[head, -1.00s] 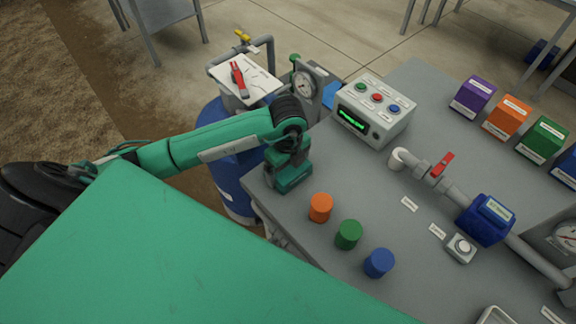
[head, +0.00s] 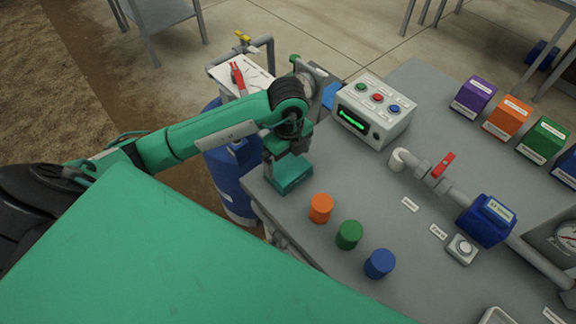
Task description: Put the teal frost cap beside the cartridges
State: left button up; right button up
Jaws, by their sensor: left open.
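A teal block-like thing (head: 291,175), which looks like the frost cap, stands on the left corner of the grey skid top. My left gripper (head: 287,152) is open and right above it, close against its top. Its fingertips are partly hidden, so I cannot tell whether they touch the block. Just right of the block, an orange cylinder (head: 321,208), a green cylinder (head: 349,234) and a blue cylinder (head: 380,263) stand in a row; they may be the cartridges. My right gripper is out of view.
A grey control box (head: 374,112) stands behind the block. A pipe with a red valve handle (head: 442,165) and a blue meter (head: 486,220) crosses the right side. Several coloured boxes (head: 508,118) line the back right. My green body covers the lower left.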

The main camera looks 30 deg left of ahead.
aim_at(288, 166)
pick_arm(q)
notch_tip(288, 166, up, 7)
dwell(0.3)
dwell(0.5)
